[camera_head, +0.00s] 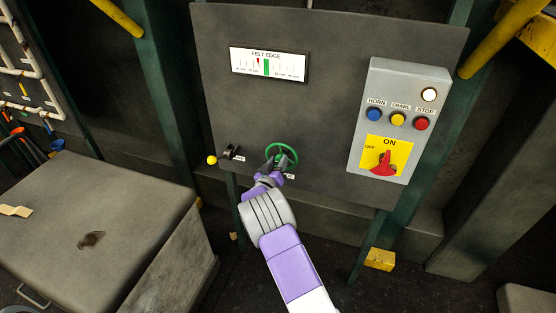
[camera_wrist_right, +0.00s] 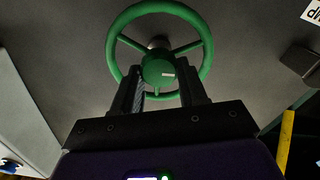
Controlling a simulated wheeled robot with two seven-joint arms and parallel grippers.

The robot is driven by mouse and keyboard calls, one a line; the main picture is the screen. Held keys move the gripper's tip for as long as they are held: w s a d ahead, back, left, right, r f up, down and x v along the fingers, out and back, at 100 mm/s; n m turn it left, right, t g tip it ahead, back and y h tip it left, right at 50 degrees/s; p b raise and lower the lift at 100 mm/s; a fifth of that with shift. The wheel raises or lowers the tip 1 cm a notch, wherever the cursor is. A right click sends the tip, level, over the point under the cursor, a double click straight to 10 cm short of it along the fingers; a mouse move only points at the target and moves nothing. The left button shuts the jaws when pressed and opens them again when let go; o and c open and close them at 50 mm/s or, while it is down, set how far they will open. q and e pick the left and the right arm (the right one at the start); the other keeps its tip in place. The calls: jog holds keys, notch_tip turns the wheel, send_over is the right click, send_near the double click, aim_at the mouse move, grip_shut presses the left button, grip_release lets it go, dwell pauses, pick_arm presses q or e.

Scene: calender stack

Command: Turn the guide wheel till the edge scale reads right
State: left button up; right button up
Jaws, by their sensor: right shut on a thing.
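The green guide wheel (camera_head: 283,144) is on the dark panel, and it fills the upper middle of the right wrist view (camera_wrist_right: 158,68). My right gripper (camera_head: 275,163) reaches it from below. In the wrist view its two fingers (camera_wrist_right: 162,82) stand on either side of the hub and lower spoke, shut on the wheel. The edge scale (camera_head: 267,64), marked FELT EDGE, is above the wheel. Its red pointer (camera_head: 257,61) stands left of the green band (camera_head: 266,67). My left gripper is not in view.
A black lever with a yellow knob (camera_head: 212,160) sticks out left of the wheel. A grey control box (camera_head: 400,120) on the right has blue, yellow and red buttons, a lit white lamp and a red switch (camera_head: 384,163). A grey cabinet (camera_head: 100,215) stands at left.

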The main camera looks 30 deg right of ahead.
jog(key=n+p, duration=0.1)
jog(key=n, duration=0.4)
jog(key=shift+a+n+p, duration=0.1)
jog(key=shift+n+p, duration=0.2)
jog(key=shift+p, duration=0.1)
jog(key=n, duration=0.2)
jog(key=n+p, duration=0.1)
jog(key=n, duration=0.2)
jog(key=shift+w+f+n, duration=0.1)
jog(key=shift+f+n, duration=0.1)
jog(key=shift+n, duration=0.1)
jog(key=o, duration=1.1)
jog(key=shift+c, duration=0.2)
jog(key=shift+a, duration=0.1)
jog(key=v, duration=0.7)
jog(key=shift+s, duration=0.25)
